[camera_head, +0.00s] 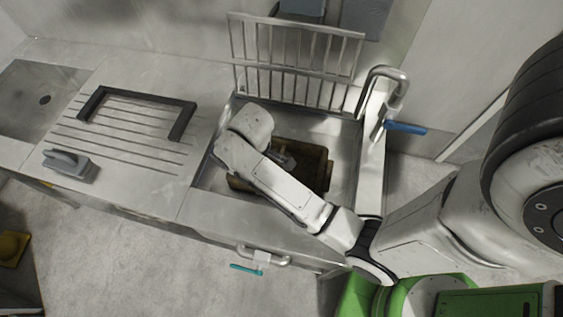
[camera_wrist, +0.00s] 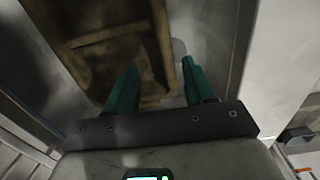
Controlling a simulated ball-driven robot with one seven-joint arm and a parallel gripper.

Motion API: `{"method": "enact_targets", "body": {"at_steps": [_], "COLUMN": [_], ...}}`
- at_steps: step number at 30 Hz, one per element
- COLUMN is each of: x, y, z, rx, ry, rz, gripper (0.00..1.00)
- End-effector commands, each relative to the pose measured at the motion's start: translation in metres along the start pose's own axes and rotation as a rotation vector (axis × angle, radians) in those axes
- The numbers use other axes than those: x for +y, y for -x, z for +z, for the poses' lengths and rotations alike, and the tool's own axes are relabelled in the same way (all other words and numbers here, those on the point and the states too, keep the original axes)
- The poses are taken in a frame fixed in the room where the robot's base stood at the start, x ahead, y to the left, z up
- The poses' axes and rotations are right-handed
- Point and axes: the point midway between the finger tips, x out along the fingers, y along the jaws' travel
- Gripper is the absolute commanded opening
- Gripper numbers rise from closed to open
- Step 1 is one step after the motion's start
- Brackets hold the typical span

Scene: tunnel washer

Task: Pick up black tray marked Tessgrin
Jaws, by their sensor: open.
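A dark, brown-stained tray (camera_head: 318,168) lies in the sink basin, partly hidden under my arm. I can read no Tessgrin marking on it. In the wrist view the tray (camera_wrist: 95,50) fills the upper left, with its raised rim running down the middle. My gripper (camera_wrist: 161,75) has two green fingers spread apart, with nothing held between them. The tray's rim passes between the fingers in that picture, one finger over the tray's inner side and one beyond its outer edge. I cannot tell the height gap. In the head view my arm mostly hides the gripper.
The steel sink (camera_head: 346,150) has walls close around the tray. A wire rack (camera_head: 295,65) stands behind it, and a faucet with a blue lever (camera_head: 405,128) is at right. A black U-shaped frame (camera_head: 135,92) and a grey handled object (camera_head: 70,163) sit on the left drainboard.

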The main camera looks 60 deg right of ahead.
Motion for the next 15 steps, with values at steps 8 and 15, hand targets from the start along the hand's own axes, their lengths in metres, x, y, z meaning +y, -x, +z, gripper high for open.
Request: {"method": "enact_targets", "body": {"at_steps": [8, 15], "x": [-0.009, -0.009], "y": [-0.032, -0.057], "z": [0.002, 0.002], "rx": [-0.006, -0.004], "ry": [0.025, 0.023], "rz": [-0.013, -0.012], "gripper": [0.53, 0.53]}}
